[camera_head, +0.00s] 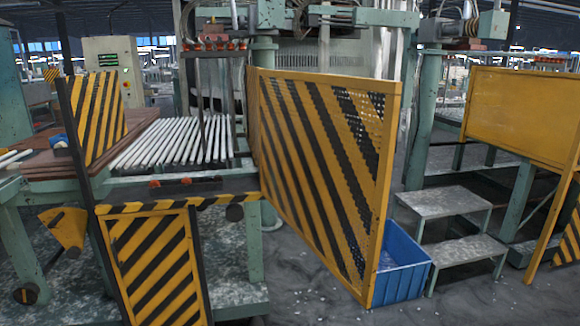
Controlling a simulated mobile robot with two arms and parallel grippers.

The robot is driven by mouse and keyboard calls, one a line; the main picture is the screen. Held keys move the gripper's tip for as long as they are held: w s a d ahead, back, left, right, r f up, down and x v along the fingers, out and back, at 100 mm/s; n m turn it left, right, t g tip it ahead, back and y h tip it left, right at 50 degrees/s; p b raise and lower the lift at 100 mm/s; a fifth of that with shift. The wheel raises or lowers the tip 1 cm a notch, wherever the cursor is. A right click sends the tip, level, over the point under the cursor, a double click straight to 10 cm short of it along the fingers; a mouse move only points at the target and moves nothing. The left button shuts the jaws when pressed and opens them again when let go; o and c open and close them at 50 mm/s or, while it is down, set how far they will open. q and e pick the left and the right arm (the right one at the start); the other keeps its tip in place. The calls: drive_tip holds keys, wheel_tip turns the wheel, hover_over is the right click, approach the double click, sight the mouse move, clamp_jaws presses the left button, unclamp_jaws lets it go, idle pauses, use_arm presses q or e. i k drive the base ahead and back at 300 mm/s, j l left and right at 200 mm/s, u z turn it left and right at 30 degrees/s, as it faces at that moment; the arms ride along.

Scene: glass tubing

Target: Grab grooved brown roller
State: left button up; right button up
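Several small reddish-brown rollers (215,45) sit in a row along the top of a dark upright frame, above the left machine table. Two more reddish-brown pieces (170,182) show low at the front edge of that table, on a dark bar. They are too small for me to tell grooves on any of them. Neither of my grippers is in view.
White glass tubes (178,141) lie side by side on the machine table. A yellow-black striped mesh barrier (320,165) juts toward me, with a blue crate (404,277) at its foot. Grey metal steps (445,203) stand right. Open floor (480,300) lies front right.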

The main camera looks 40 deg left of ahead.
sight(218, 179)
drive_tip(key=i+u, duration=0.1)
drive_tip(key=u, duration=0.3)
drive_tip(key=i+u, duration=0.1)
drive_tip(key=u, duration=0.7)
drive_tip(key=i+l+u, duration=0.15)
drive_tip(key=u, duration=0.25)
drive_tip(key=l+u, duration=0.1)
drive_tip(key=u, duration=0.35)
drive_tip(key=i+l+u, duration=0.2)
drive_tip(key=l, duration=0.25)
drive_tip(key=i+l+u, duration=0.2)
drive_tip(key=l, duration=0.25)
drive_tip(key=l+u, duration=0.2)
drive_tip(key=l, duration=0.25)
drive_tip(key=i+l+u, duration=0.2)
drive_tip(key=l, duration=0.3)
drive_tip(key=l+z, duration=0.15)
drive_tip(key=j+z, duration=0.35)
drive_tip(key=j, duration=0.5)
drive_tip(key=i+j+z, duration=0.1)
drive_tip(key=z, duration=0.2)
drive_tip(key=j+z, duration=0.25)
drive_tip(key=i+j+z, duration=0.15)
drive_tip(key=j, duration=0.4)
drive_tip(key=i+j+z, duration=0.15)
drive_tip(key=j, duration=0.4)
drive_tip(key=i+j+z, duration=0.2)
drive_tip(key=j, duration=0.4)
drive_tip(key=j+z, duration=0.15)
drive_tip(key=j, duration=0.4)
